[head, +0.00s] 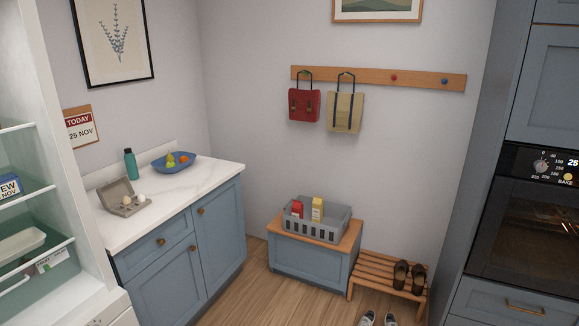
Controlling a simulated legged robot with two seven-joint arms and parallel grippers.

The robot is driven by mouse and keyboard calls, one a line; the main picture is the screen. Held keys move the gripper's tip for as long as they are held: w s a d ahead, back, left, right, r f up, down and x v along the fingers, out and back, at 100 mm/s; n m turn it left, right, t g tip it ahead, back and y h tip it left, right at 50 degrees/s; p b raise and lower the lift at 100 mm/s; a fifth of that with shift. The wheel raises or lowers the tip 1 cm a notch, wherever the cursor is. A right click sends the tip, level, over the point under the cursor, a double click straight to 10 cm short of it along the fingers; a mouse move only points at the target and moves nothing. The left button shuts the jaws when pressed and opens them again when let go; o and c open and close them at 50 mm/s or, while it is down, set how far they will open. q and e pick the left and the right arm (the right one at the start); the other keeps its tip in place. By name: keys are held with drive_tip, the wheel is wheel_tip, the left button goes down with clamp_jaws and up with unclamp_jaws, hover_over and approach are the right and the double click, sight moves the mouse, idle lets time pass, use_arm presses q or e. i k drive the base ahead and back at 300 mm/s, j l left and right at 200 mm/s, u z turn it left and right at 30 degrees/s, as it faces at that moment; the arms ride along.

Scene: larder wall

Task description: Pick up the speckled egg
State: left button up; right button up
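An open grey egg carton (118,193) sits on the white countertop at the left, near its front corner. Two eggs show in it: a tan or brownish egg (126,200) and a whiter egg (141,197) to its right. They are too small for me to tell whether either is speckled. Neither of my grippers is in view.
A teal bottle (130,164) and a blue fruit bowl (175,168) stand behind the carton on the countertop (200,187). An open fridge (62,200) is at the left.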

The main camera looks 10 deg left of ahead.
sight(125, 200)
drive_tip(key=i+j+u, duration=0.25)
drive_tip(key=i, duration=0.3)
drive_tip(key=i+u, duration=0.3)
drive_tip(key=i, duration=0.25)
drive_tip(key=i+u, duration=0.25)
drive_tip(key=i, duration=0.3)
drive_tip(key=i+l+u, duration=0.15)
drive_tip(key=i+u, duration=0.15)
drive_tip(key=i, duration=0.25)
drive_tip(key=i+l+u, duration=0.25)
drive_tip(key=i, duration=0.3)
